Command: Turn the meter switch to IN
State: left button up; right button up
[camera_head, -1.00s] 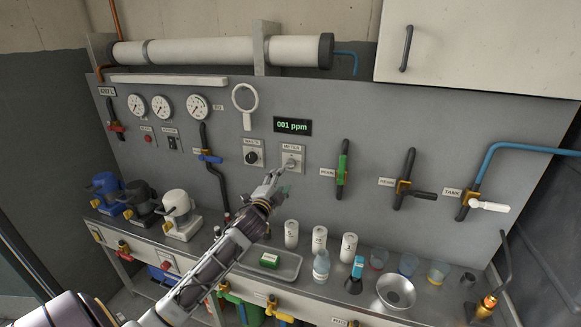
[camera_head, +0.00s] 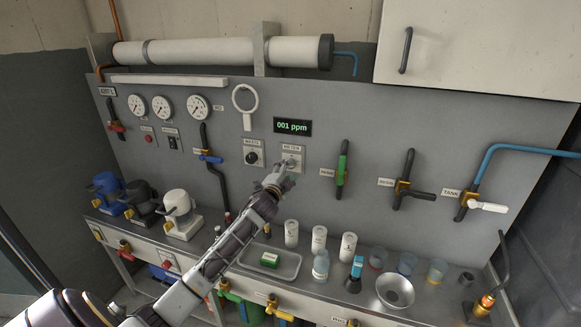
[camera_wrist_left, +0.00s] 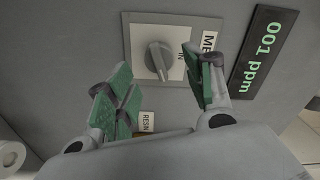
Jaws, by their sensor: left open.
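The meter switch (camera_head: 293,151) is a light square plate with a grey knob, on the grey wall panel below the 001 ppm display. In the left wrist view its knob (camera_wrist_left: 158,60) shows up close, with the word IN beside it and a partly hidden label. My left gripper (camera_head: 284,174) is at the plate's lower edge in the head view and partly covers it. In the wrist view my left gripper (camera_wrist_left: 162,88) is open, its green-padded fingers on either side of the knob's line, with a gap to the knob. Contact cannot be told. My right gripper is not in view.
A second switch with a black knob (camera_head: 252,157) sits just left of the meter switch. The display (camera_head: 292,126) is above. A green-handled valve (camera_head: 342,168) stands to the right. White canisters (camera_head: 319,240) and a tray (camera_head: 287,272) are on the counter below.

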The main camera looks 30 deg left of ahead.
aim_at(290, 167)
pick_arm(q)
jog(key=shift+x, duration=1.8)
jog(key=shift+w, duration=0.15)
jog(key=c, duration=1)
jog(key=shift+o, duration=0.2)
